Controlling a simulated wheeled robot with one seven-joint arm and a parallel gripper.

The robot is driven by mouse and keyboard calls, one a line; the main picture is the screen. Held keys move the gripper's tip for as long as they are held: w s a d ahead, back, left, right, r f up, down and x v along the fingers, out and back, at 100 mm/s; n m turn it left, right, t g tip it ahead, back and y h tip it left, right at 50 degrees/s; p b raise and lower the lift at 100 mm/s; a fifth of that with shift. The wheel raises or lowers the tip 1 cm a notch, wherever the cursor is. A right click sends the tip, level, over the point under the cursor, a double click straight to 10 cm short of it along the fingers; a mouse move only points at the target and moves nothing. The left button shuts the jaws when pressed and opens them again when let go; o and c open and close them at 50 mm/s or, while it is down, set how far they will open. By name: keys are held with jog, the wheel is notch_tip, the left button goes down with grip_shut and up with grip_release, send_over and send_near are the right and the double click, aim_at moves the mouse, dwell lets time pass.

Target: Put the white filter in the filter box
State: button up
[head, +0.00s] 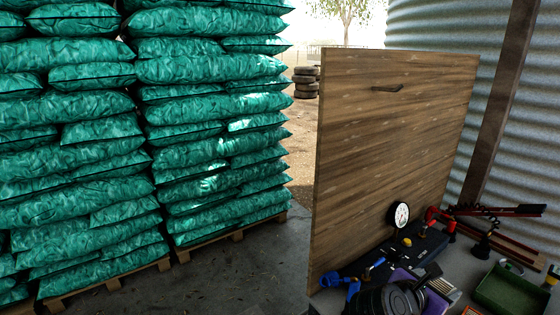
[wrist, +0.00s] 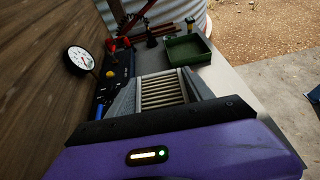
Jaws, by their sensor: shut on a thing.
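My gripper (wrist: 163,92) is shut on a pale, slatted filter (wrist: 162,90), held between its two grey fingers in the wrist view. In the head view my purple gripper is low at the bottom, partly behind a dark part of my arm, and the filter's pale striped edge (head: 444,287) shows beside it. A green open box (wrist: 187,50) stands on the bench beyond the filter in the wrist view. It is also at the lower right of the head view (head: 512,291). Its inside looks empty. I cannot tell for sure that it is the filter box.
A white dial gauge (head: 398,214) stands by the wooden panel (head: 385,140), with a dark case (head: 412,248) nearby. Red-handled tools (head: 490,211) lie at the back of the bench. Stacked green sacks (head: 80,150) fill the left. Bare bench shows right of the filter (wrist: 225,82).

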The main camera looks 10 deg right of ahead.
jog(key=w+a+f+n+t+y, duration=0.2)
jog(key=a+f+n+t+y, duration=0.3)
jog(key=a+f, duration=0.8)
jog(key=s+a+f+n+t+y, duration=0.1)
jog(key=s+a+f+n+y, duration=0.1)
jog(key=a+n, duration=0.1)
jog(key=s+a+f+n+t+y, duration=0.2)
jog(key=s+a+f+n+y, duration=0.1)
jog(key=a, duration=0.2)
jog(key=s+a+f+n+t+y, duration=0.1)
jog(key=s+a+f+n+y, duration=0.1)
jog(key=a, duration=0.3)
jog(key=shift+s+f+n+t+y, duration=0.3)
jog(key=shift+s+f+n+y, duration=0.15)
jog(key=shift+n, duration=0.35)
jog(key=shift+d, duration=0.1)
